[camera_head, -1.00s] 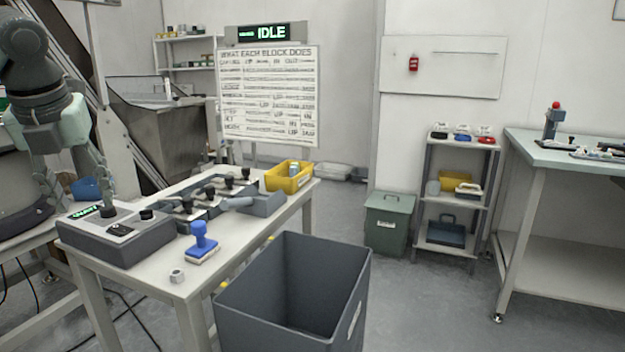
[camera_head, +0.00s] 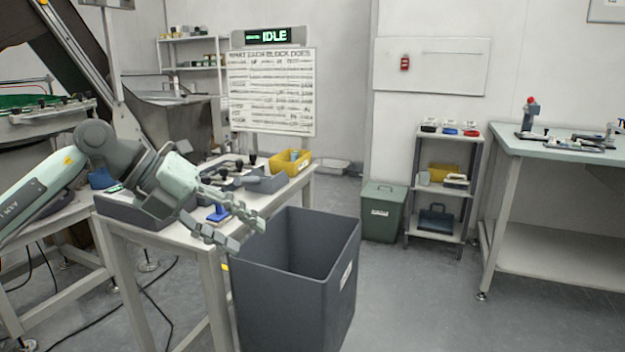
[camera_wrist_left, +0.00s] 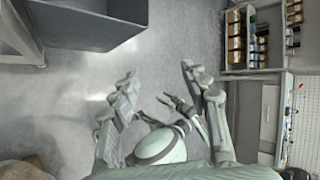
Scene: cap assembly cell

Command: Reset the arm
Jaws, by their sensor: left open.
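My left gripper (camera_head: 250,234) is open and empty. In the head view it reaches in from the left over the front of the near table, its fingers pointing right, at the near-left rim of the grey bin (camera_head: 297,282). I cannot tell whether it touches the bin. In the left wrist view the spread fingers (camera_wrist_left: 158,74) have grey floor beyond them. A pale rounded part shows low between the fingers; I cannot tell what it is. My right gripper is not seen in the head view.
The near table (camera_head: 203,246) holds a blue stamp (camera_head: 218,213), partly behind my fingers, a dark control box (camera_head: 128,211) and a yellow bin (camera_head: 290,162). A lit sign (camera_head: 268,36) reads IDLE. A shelf rack (camera_head: 440,190) and workbench (camera_head: 560,150) stand right; floor before them is clear.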

